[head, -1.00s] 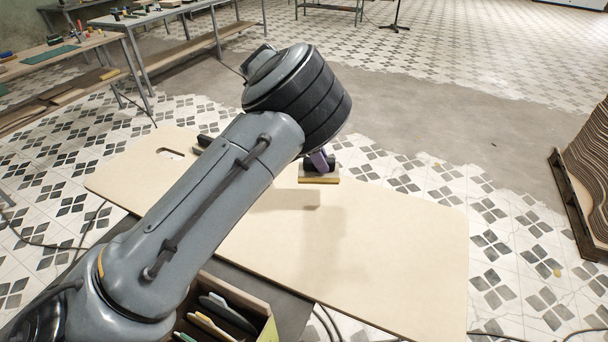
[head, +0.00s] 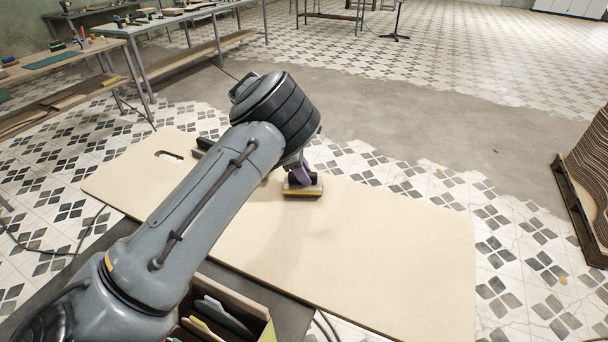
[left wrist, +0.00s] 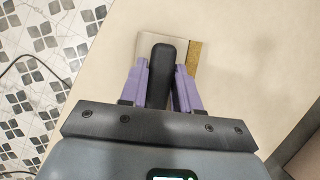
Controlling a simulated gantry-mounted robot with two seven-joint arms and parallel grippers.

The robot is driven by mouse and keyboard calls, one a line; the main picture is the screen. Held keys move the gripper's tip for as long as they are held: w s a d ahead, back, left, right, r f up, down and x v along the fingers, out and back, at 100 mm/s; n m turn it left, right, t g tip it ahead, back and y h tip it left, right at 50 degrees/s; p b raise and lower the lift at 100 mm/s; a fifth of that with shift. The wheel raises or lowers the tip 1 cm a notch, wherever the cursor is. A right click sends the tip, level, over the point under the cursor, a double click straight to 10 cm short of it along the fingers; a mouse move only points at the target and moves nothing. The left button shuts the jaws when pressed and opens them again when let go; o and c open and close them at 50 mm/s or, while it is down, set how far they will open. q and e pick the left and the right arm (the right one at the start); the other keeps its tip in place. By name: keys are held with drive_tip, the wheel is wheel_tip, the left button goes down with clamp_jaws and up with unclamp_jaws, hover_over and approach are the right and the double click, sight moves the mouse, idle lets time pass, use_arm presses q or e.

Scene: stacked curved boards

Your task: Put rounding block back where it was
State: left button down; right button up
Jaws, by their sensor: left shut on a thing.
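The rounding block (head: 304,189) has a pale wooden base with a yellowish edge and a dark handle. It is at the far edge of the long beige board (head: 390,240); I cannot tell whether it touches the surface. My left gripper (head: 302,176) is shut on its handle, with purple fingers on both sides. In the left wrist view the dark handle (left wrist: 161,64) stands between the purple fingers, and the base (left wrist: 194,60) shows beyond them. My left arm hides part of the board. The right gripper is not in view.
A box (head: 262,313) with several flat tools stands at the near edge, below my left arm. A pallet of stacked curved boards (head: 590,190) stands at the far right. Tool tables (head: 120,30) are at the back left. The board's right half is clear.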

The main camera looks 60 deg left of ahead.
use_arm(q)
drive_tip(key=c, duration=1.3)
unclamp_jaws()
drive_tip(key=shift+f, duration=0.15)
drive_tip(key=o, duration=0.5)
drive_tip(key=shift+r, duration=0.2)
drive_tip(key=shift+r, duration=0.25)
drive_tip(key=p+v, duration=0.3)
drive_tip(key=v, duration=0.6)
drive_tip(key=shift+a+r, duration=0.15)
drive_tip(key=shift+r, duration=0.2)
drive_tip(key=shift+v, duration=0.9)
drive_tip(key=shift+s, duration=0.15)
